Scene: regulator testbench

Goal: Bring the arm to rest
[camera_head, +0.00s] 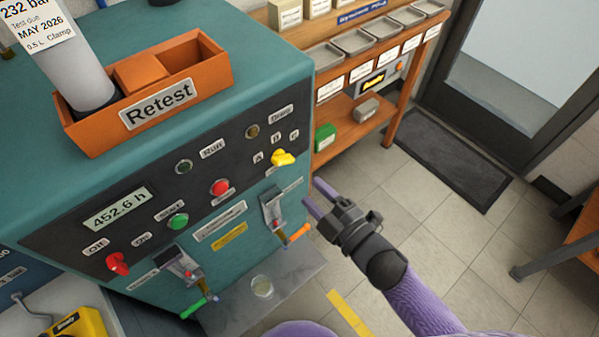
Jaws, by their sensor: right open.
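My right gripper (318,199) has dark jaws with purple fingertips and a purple arm coming in from the lower right. It is open and nothing shows between its fingers. It hangs over the floor just right of the teal test bench (264,75), near the lever with the orange handle (299,232). I cannot tell whether it touches the bench. My left gripper is not in view.
The bench front carries a yellow knob (284,158), red and green buttons and a green-handled lever (196,307). An orange Retest tray (205,75) holding a grey cylinder (75,72) sits on top.

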